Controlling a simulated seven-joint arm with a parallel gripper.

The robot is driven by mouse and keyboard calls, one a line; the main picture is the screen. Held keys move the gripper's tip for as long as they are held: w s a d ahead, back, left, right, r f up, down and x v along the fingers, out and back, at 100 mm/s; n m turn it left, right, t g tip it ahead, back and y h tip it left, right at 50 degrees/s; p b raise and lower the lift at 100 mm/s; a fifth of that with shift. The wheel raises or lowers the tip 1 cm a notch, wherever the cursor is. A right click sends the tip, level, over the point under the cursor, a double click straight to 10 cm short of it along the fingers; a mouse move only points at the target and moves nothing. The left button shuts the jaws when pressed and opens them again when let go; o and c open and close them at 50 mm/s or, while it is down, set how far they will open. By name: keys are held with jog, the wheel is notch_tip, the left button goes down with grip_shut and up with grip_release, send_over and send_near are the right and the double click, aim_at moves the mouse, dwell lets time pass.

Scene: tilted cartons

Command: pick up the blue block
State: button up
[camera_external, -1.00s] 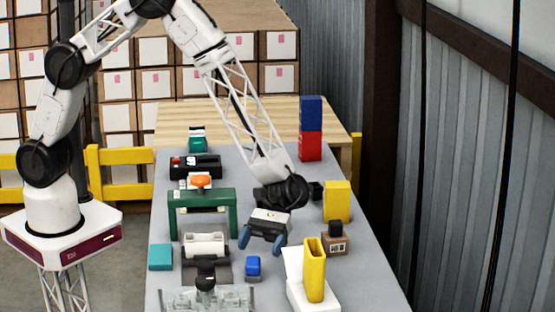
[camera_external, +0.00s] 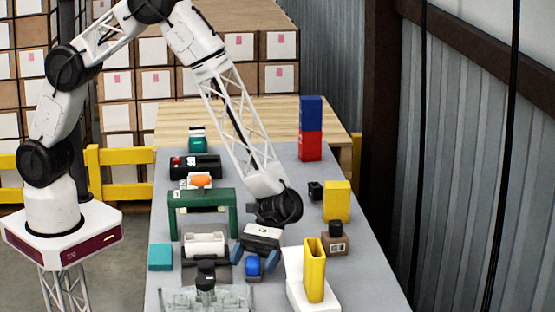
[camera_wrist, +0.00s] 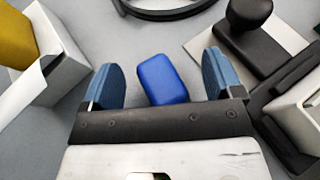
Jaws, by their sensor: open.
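The small blue block (camera_external: 253,266) sits on the grey table near its front middle. In the wrist view the blue block (camera_wrist: 162,80) lies between my two blue fingertips, slightly turned, with a gap on each side. My gripper (camera_external: 254,262) is open and points down over the block; it also shows in the wrist view (camera_wrist: 161,80). No contact with the block shows. How far the fingertips are above the table is hard to tell. A larger dark blue block (camera_external: 311,113) stands on a red block (camera_external: 310,146) at the far right.
A white open carton with a yellow block (camera_external: 314,270) stands close to the right of my gripper. Dark equipment (camera_external: 206,270) and a clear fixture (camera_external: 180,300) are close on the left. A green frame (camera_external: 202,197), a teal block (camera_external: 160,257) and a yellow block (camera_external: 337,200) stand further off.

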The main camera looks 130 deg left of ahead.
dwell(0.5)
jog(key=c, duration=1.4)
